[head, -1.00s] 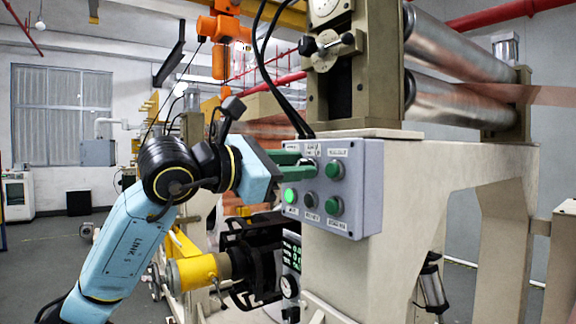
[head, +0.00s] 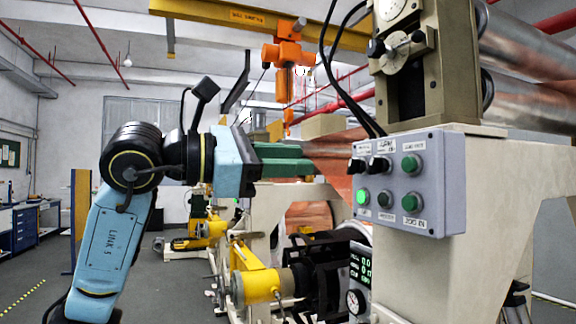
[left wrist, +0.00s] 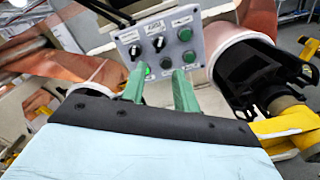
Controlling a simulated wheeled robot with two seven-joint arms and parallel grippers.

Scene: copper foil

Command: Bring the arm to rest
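My left gripper (head: 312,160) has green fingers and reaches in from the left in the head view. It is level and empty, with a gap in the picture between its tips and the grey control panel (head: 438,190). In the left wrist view its two fingers (left wrist: 158,76) stand apart, with nothing between them, and their tips overlap the panel's lower part (left wrist: 204,48). The panel bears black knobs and green buttons; the lower left green button (head: 362,197) is lit. My right gripper is not in view.
The panel sits on a large beige machine (head: 480,250) with metal rollers (head: 540,60). Below the gripper are a yellow and black shaft holder (head: 262,284) and a small gauge display (head: 360,268). An orange hoist (head: 288,55) hangs behind. Open floor (head: 175,290) lies at left.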

